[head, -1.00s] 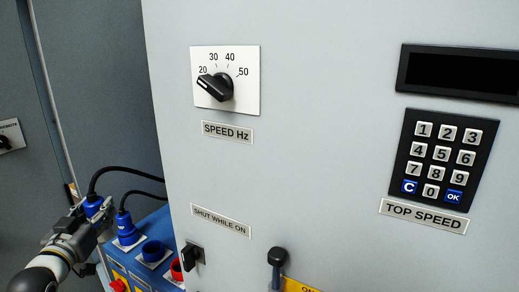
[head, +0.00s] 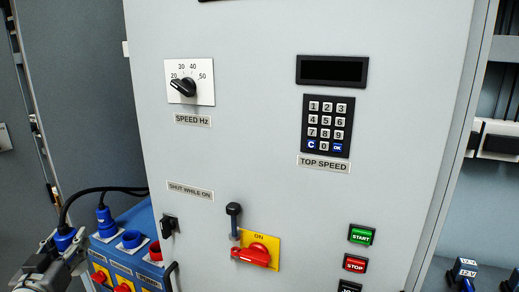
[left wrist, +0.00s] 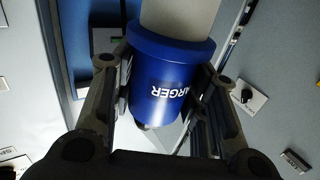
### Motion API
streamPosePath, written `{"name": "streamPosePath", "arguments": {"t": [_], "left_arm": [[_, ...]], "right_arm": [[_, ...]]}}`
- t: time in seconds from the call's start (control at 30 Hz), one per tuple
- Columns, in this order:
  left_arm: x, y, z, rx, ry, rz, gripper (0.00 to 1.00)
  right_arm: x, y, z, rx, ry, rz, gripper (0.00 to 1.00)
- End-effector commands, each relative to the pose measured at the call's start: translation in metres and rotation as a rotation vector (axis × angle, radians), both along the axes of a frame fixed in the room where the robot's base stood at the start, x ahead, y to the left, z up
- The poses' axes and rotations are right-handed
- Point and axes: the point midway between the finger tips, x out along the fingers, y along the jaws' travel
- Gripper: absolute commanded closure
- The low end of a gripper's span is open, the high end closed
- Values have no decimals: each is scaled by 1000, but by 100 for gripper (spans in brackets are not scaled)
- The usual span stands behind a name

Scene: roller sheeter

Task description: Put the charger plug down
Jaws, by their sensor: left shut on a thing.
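The charger plug (left wrist: 165,85) is blue with white lettering ending in "ARGER". In the left wrist view it sits between the fingers of my left gripper (left wrist: 163,100), which is shut on it. In the head view the blue plug (head: 65,238) is at the lower left with a black cable curving from it. My left gripper (head: 62,250) holds it just left of the blue socket box (head: 135,268). My right gripper does not show.
Another blue plug (head: 105,220) stands on the box, beside a blue socket (head: 130,239) and a red socket (head: 155,250). The grey cabinet carries a speed knob (head: 184,87), keypad (head: 328,124), red ON switch (head: 252,255) and START button (head: 361,235).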

Motion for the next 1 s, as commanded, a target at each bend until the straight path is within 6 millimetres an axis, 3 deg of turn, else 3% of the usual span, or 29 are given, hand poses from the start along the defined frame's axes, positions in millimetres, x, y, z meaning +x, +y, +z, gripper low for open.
{"name": "streamPosePath", "arguments": {"t": [0.37, 0.53, 0.7, 0.83, 1.0], "left_arm": [[-21, -85, -60, -6, 2, -71, 91], [-51, -155, -89, -9, 4, -126, 91], [-83, -211, -93, -7, -1, -161, 91], [-96, -231, -90, -3, -2, -170, 91], [-115, -237, -97, -1, 3, -171, 91]], "right_arm": [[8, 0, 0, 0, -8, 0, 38], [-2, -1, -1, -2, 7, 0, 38], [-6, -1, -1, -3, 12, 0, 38], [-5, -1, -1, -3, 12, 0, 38], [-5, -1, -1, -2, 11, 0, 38]]}}
